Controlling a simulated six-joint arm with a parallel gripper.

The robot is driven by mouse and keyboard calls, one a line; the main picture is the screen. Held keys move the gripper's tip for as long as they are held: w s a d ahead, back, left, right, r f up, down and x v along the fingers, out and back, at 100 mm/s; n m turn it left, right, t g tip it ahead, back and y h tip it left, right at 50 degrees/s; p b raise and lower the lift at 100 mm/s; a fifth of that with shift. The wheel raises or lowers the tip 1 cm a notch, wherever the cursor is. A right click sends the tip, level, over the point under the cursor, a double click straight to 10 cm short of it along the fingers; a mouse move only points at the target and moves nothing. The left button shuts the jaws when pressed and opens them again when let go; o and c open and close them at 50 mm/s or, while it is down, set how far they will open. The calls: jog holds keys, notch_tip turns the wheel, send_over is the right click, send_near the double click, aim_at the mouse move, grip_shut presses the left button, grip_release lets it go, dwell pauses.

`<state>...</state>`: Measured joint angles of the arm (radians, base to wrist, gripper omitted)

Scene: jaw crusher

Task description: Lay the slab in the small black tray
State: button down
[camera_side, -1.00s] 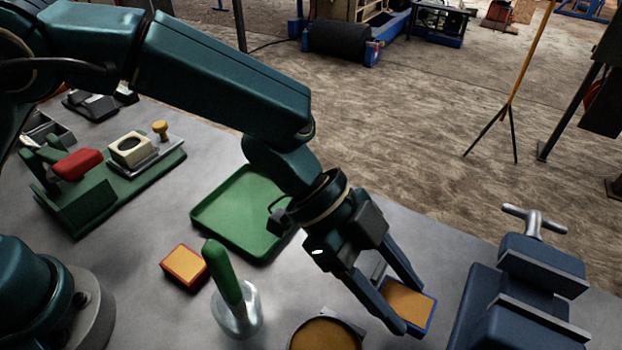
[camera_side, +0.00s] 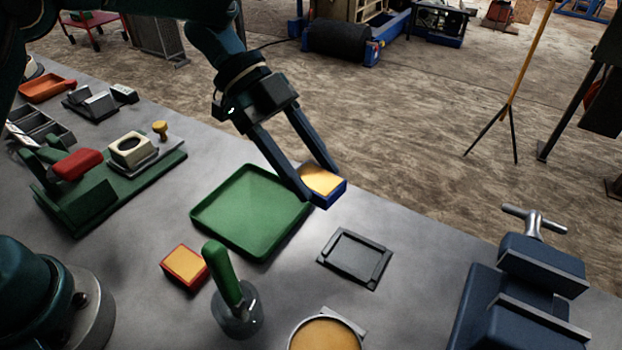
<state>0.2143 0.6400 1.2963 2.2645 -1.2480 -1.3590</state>
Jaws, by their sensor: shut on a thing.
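My gripper (camera_side: 318,182) is shut on a small blue-sided slab (camera_side: 328,190) with a tan top. The slab appears to be held in the air near the right corner of the green tray, though its exact height is hard to tell. The fingers cover part of its left side. The small black tray (camera_side: 372,277) lies flat and empty on the table, below and to the right of the held slab in the picture. A similar block with red sides (camera_side: 184,267) and a tan top stands on the table left of the green-handled tool.
The empty green tray (camera_side: 250,215) lies left of the black tray. A green-handled tool (camera_side: 232,290) stands upright, beside a round container of tan material (camera_side: 326,335). A blue vise (camera_side: 525,300) is at the right. A green fixture (camera_side: 95,195) is at the left.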

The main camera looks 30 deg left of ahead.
jog(key=n+t, duration=0.1)
send_near(369, 263)
jog(key=d, duration=0.3)
jog(key=shift+d+r, duration=0.35)
jog(key=shift+d, duration=0.05)
jog(key=shift+f, duration=2)
jog(key=shift+f, duration=0.15)
